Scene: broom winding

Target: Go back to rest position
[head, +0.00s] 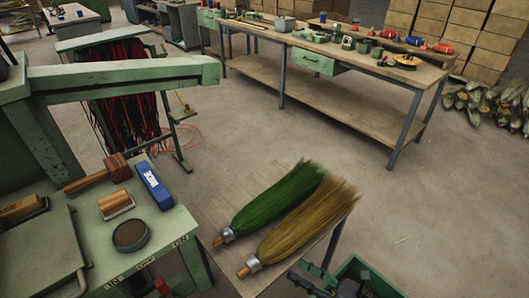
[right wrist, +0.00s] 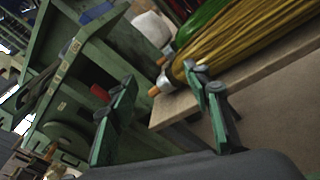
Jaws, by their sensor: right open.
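My right gripper (head: 312,278) is at the bottom of the head view, right of centre, partly cut off by the frame edge. In the right wrist view its two fingers are spread apart with nothing between them (right wrist: 161,84). Two broom heads lie side by side on a board: a green one (head: 275,200) and a tan one (head: 300,228). My right gripper is close to the near side of the board, apart from the brooms. The tan bristles (right wrist: 250,45) and green bristles (right wrist: 205,20) also show in the wrist view. My left gripper does not show.
A green machine (head: 110,78) stands at the left, with a mallet (head: 97,173), a blue box (head: 153,186) and a round tin (head: 130,235) on its top. A long workbench (head: 330,110) stands behind.

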